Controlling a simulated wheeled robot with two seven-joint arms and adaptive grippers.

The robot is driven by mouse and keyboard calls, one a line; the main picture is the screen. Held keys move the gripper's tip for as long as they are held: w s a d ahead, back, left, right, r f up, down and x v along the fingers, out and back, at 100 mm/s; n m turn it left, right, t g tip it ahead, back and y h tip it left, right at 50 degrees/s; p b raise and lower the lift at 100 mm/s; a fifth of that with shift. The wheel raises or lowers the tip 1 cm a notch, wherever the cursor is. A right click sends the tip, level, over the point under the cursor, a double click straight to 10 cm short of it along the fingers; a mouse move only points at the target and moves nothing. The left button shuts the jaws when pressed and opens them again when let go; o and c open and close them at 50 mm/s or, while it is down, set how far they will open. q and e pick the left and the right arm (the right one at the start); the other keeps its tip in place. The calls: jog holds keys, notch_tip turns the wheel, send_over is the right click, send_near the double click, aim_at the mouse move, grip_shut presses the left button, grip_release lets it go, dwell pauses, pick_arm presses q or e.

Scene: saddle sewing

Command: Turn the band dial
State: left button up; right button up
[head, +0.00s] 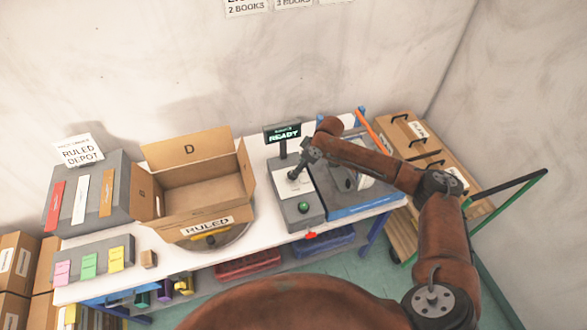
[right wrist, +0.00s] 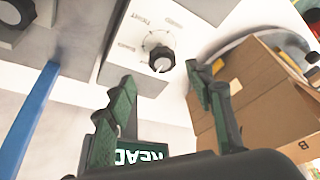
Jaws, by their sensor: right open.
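The band dial (right wrist: 161,59) is a black knob with a white mark on a round white plate. It sits on a light grey box in the right wrist view, with small blurred labels around it. My right gripper (right wrist: 161,78) is open, its two green-tipped fingers on either side of the dial in the picture. The fingers look apart from the knob. In the head view my right gripper (head: 297,175) hangs over the grey unit (head: 302,222) below the READY display (head: 283,133). The dial cannot be made out there. My left gripper is not in view.
An open cardboard box (head: 205,190) marked D and RULED stands left of the unit. A blue-fronted machine (head: 365,207) stands close on its right. A green button (head: 304,207) sits at the unit's front. Another black knob (right wrist: 14,12) shows in the right wrist view.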

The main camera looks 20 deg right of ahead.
jog(key=x, duration=0.5)
jog(key=shift+a, duration=0.3)
jog(key=shift+w+f, duration=0.1)
jog(key=shift+f, duration=0.35)
jog(key=c, duration=0.8)
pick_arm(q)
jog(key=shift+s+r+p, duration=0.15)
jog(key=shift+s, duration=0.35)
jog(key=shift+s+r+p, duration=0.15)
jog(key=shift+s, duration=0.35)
pick_arm(e)
jog(key=shift+a, duration=0.1)
jog(key=c, duration=0.4)
